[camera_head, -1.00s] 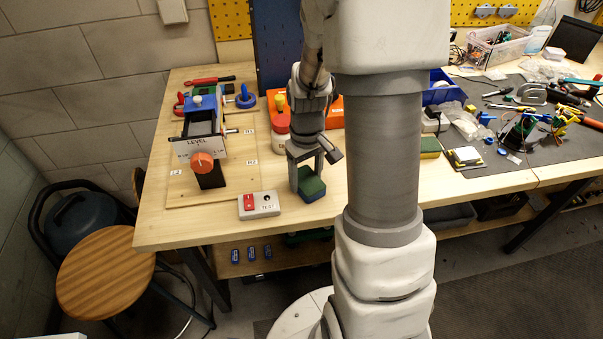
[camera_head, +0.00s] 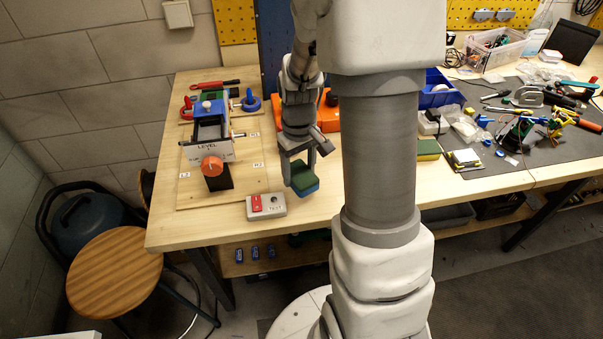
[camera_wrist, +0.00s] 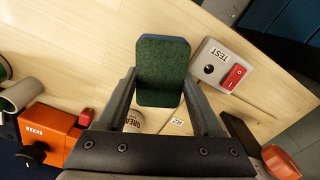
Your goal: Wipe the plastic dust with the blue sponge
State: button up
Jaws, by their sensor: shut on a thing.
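My gripper (camera_head: 302,168) is shut on the blue sponge (camera_head: 304,185), which has a dark green scouring face and blue body. The sponge looks slightly tilted and seems to be above the wooden bench top, right of the TEST box; the exact gap cannot be told. In the wrist view the sponge (camera_wrist: 163,70) sits between the fingers of my gripper (camera_wrist: 160,84), green face showing and a blue edge at its far end. I cannot make out any plastic dust in either view.
The TEST box (camera_head: 266,206) with a red switch is beside the sponge near the front edge. The LEVEL device (camera_head: 211,150) stands on a board to the left. An orange box (camera_wrist: 52,133) is behind. A yellow-green sponge (camera_head: 428,149) lies right of my column.

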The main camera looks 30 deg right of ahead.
jog(key=shift+r+p, duration=1.4)
jog(key=shift+r, duration=0.75)
